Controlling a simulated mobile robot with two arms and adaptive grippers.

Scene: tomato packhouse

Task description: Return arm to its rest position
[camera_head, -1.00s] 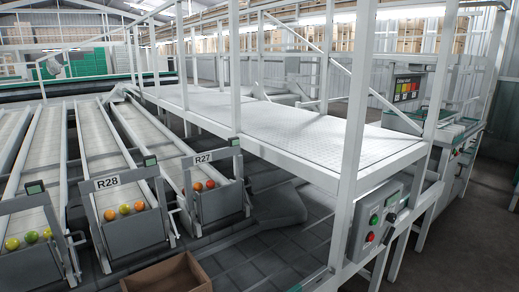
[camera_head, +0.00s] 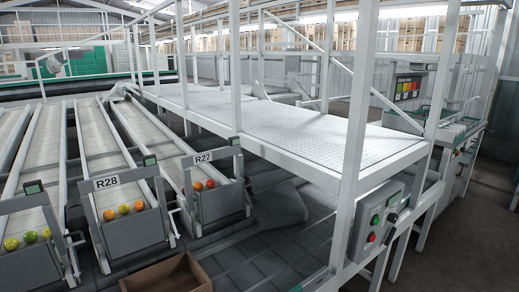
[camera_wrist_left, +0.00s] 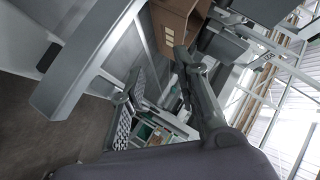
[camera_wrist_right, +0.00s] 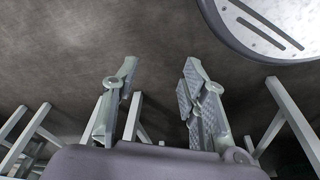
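Neither of my arms shows in the head view. In the left wrist view my left gripper (camera_wrist_left: 158,72) has its two fingers apart, with nothing seen between them. A brown cardboard box (camera_wrist_left: 172,22) shows beyond its fingertips; I cannot tell the distance. In the right wrist view my right gripper (camera_wrist_right: 158,70) has its fingers spread and empty, above a dark grey floor (camera_wrist_right: 100,35). Which arm the task means, and its rest position, cannot be told from these frames.
An open cardboard box (camera_head: 170,274) stands at the bottom of the head view. Chutes R28 (camera_head: 137,232) and R27 (camera_head: 220,203) hold tomatoes at their ends. A white railed platform (camera_head: 330,140) and a control box (camera_head: 376,219) stand right. A pale rounded slotted part (camera_wrist_right: 268,25) shows upper right in the right wrist view.

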